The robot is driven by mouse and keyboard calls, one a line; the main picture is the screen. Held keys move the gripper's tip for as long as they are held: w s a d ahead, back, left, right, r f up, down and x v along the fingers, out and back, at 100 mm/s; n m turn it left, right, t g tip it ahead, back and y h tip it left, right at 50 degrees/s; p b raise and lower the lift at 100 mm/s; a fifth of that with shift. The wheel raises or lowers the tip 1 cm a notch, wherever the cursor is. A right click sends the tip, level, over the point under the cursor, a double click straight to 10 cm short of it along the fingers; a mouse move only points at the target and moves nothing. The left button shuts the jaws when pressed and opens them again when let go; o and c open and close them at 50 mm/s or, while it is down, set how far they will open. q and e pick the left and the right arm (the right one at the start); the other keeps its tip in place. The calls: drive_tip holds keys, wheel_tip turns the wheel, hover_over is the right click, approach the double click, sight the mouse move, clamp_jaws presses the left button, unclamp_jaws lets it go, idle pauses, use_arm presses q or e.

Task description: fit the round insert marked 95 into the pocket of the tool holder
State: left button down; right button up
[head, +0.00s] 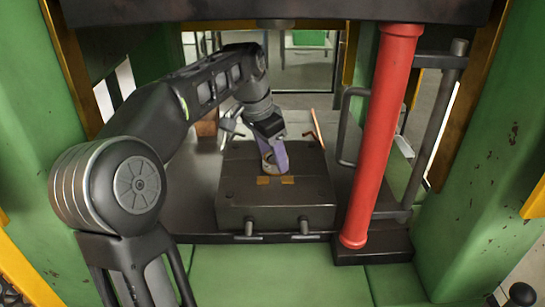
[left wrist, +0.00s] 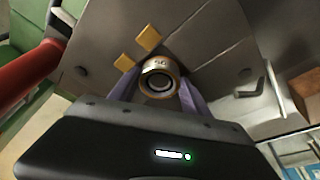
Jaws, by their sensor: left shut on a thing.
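The tool holder (head: 275,212) is a dark grey block on the machine bed. Two yellow marks lie on its top, and they also show on the holder in the left wrist view (left wrist: 210,48). My left gripper (head: 274,158), with purple fingers, points down over the holder's top just behind the marks. It is shut on the round insert (left wrist: 160,66), a brass-coloured ring with a dark round opening; its rim marking is small and turned, hard to read. The pocket is not visible. I cannot tell whether the insert touches the holder. My right gripper is not in view.
A red column (head: 382,135) stands right of the holder, with a dark handle bar (head: 343,125) between them. Green machine posts (head: 50,110) stand at both sides. A dark press part (head: 280,10) hangs above. The green floor in front is clear.

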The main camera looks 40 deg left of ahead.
sight(268, 163)
use_arm(q)
drive_tip(key=shift+r, duration=0.1)
drive_tip(key=shift+f, duration=0.3)
drive_tip(key=c, duration=0.5)
unclamp_jaws()
drive_tip(key=shift+r, duration=0.1)
drive_tip(key=p+v, duration=0.2)
drive_tip(key=v, duration=0.4)
drive_tip(key=shift+w+r+p, duration=0.1)
drive_tip(key=shift+r+p, duration=0.1)
drive_tip(key=shift+p, duration=0.1)
drive_tip(key=s+a, duration=0.1)
drive_tip(key=s, duration=0.2)
drive_tip(key=s+a, duration=0.1)
drive_tip(key=s, duration=0.3)
drive_tip(key=s+a+f, duration=0.1)
drive_tip(key=s, duration=0.3)
drive_tip(key=shift+s+a, duration=0.2)
